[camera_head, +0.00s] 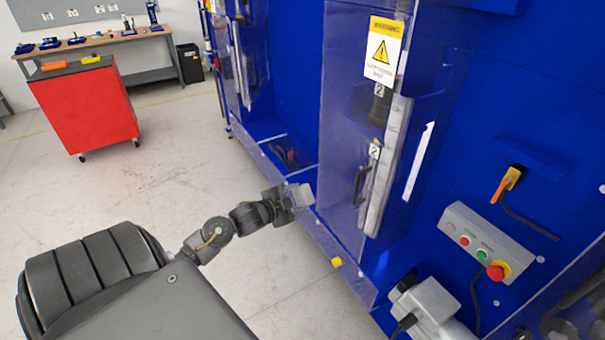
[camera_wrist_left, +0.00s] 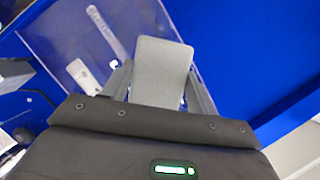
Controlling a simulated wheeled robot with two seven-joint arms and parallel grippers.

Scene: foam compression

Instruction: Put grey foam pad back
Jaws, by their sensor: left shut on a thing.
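The grey foam pad (camera_wrist_left: 160,72) shows in the left wrist view as a flat grey block between the two fingers. My left gripper (camera_wrist_left: 158,88) is shut on it, and the pad sticks out beyond the fingertips. In the head view my left gripper (camera_head: 298,198) is in front of the blue machine (camera_head: 290,70), near its lower clear panel edge. The pad (camera_head: 300,195) is small there and hard to tell from the gripper. My right gripper is not in view.
A clear guard (camera_head: 345,130) with a warning sign (camera_head: 384,50) covers the machine's front. A control box (camera_head: 476,242) with buttons is at right. A red cart (camera_head: 88,108) and a workbench (camera_head: 100,42) stand at the back left. The floor between is clear.

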